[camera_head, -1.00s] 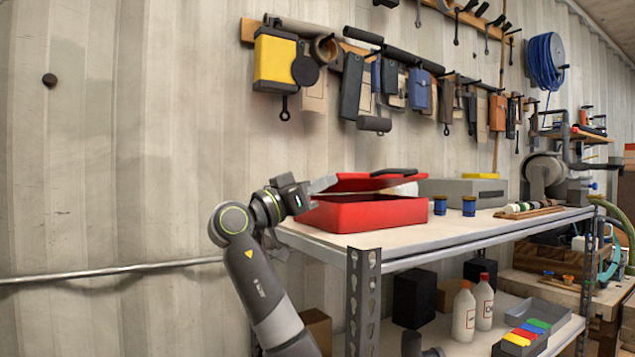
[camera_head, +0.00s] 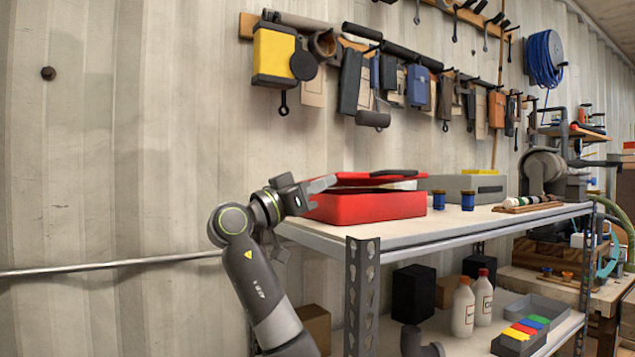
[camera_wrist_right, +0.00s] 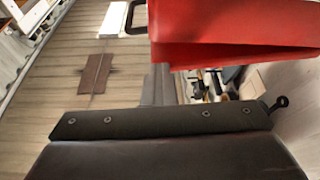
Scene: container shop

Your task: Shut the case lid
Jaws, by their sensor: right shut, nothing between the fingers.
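The red case (camera_head: 365,207) stands at the left end of the shelf's top board. Its red lid (camera_head: 352,179), with a dark handle, is tilted slightly open, leaving a narrow gap above the case body. My right gripper (camera_head: 324,184) is shut and empty at the left side of the case, close by the lid's edge. I cannot tell whether it touches the lid. In the right wrist view, red case surfaces (camera_wrist_right: 230,28) fill the upper right, above the dark gripper (camera_wrist_right: 165,122). My left gripper is not in view.
Two blue jars (camera_head: 453,200) and a grey box (camera_head: 465,189) stand right of the case on the shelf (camera_head: 400,236). Tools and pouches hang on the wall above. White bottles (camera_head: 472,305) stand on the lower shelf.

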